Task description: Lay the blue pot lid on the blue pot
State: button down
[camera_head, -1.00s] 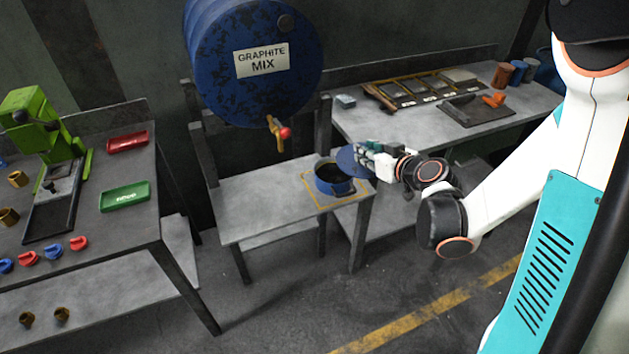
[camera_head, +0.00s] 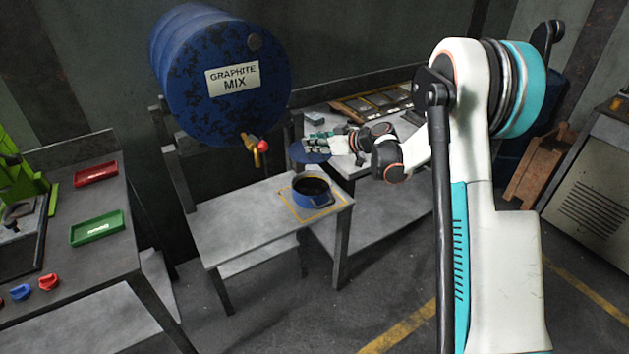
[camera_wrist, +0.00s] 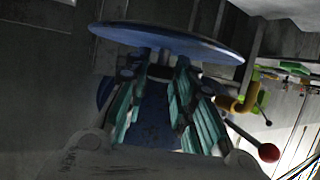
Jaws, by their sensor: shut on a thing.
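The blue pot (camera_head: 312,194) stands open on the small grey table, inside a yellow marked square. Its dark inside shows in the head view. The blue pot lid (camera_head: 308,152) is a flat disc held in the air above and behind the pot, apart from it. My gripper (camera_head: 333,147) is shut on the lid from the right. In the wrist view the lid (camera_wrist: 165,40) lies across the tips of my gripper (camera_wrist: 165,75), seen nearly edge-on. The grip point itself is partly hidden by the fingers.
A blue drum (camera_head: 225,80) marked GRAPHITE MIX, with a red-knobbed tap (camera_head: 260,147), is close to the lid's left. The small table (camera_head: 235,222) is bare left of the pot. A back bench (camera_head: 350,115) holds trays. A left bench carries a green tray (camera_head: 97,228) and red tray (camera_head: 96,173).

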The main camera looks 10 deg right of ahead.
notch_tip(320, 180, down, 13)
jog(key=b, duration=0.3)
jog(key=shift+b, duration=0.35)
jog(key=shift+f, duration=0.15)
jog(key=c, duration=1.3)
grip_release()
jog(key=shift+c, duration=0.2)
jog(key=p+v, duration=0.3)
jog(key=v, duration=0.9)
